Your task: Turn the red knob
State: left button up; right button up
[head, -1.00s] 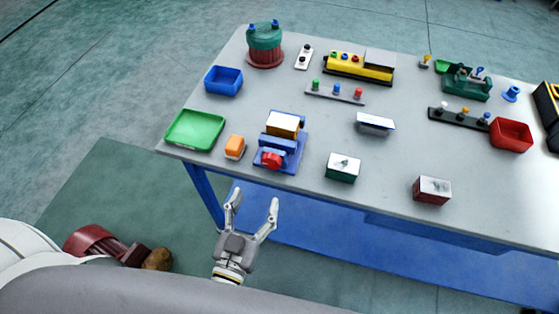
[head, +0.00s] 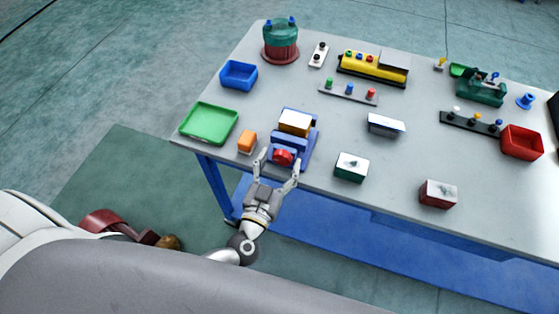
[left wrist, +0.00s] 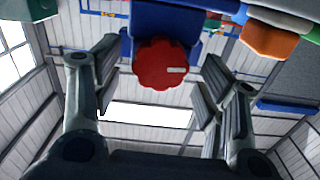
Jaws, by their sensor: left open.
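The red knob (head: 283,157) is on the front of a blue device (head: 302,137) near the table's front edge. In the left wrist view the red knob (left wrist: 161,64) has a scalloped rim and a pale mark on its right side. My left gripper (head: 277,164) is open, with its fingers pointing at the knob. In the left wrist view its fingers (left wrist: 155,85) stand apart on either side of the knob, with gaps between them and it. My right gripper is not in view.
An orange block (head: 246,141) stands just left of the device, close to the left finger. A green tray (head: 209,123) lies farther left. A green box (head: 350,167) stands to the right. The grey table (head: 400,190) has bare room around these.

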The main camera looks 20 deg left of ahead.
pick_arm(q)
jog(key=shift+w, duration=0.2)
jog(key=c, duration=1)
